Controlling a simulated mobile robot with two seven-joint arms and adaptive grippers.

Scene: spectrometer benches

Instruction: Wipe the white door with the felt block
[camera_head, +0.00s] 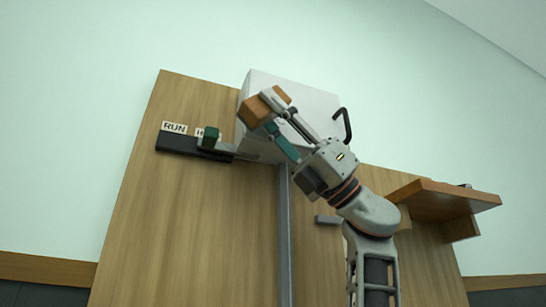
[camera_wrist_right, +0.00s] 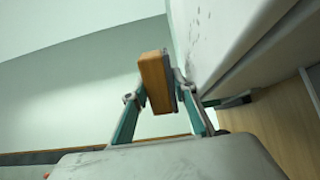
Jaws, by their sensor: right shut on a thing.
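The felt block (camera_head: 254,111) is orange-brown and held between the fingers of my right gripper (camera_head: 271,110). In the right wrist view the block (camera_wrist_right: 153,82) shows a wooden-brown face and a grey side, with a green-blue finger on either side. The white door (camera_head: 312,101) is on a white box on the wooden panel. In the right wrist view a white surface (camera_wrist_right: 205,35) with dark smudges rises just right of the block. I cannot tell whether the block touches it. My left gripper is not in view.
A black curved handle (camera_head: 344,125) sticks out at the box's right. A dark rail with a RUN label (camera_head: 174,128) and a green-ended lever (camera_head: 209,138) is at left. A wooden shelf (camera_head: 445,198) juts out at right. A grey vertical strip (camera_head: 285,235) runs below the box.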

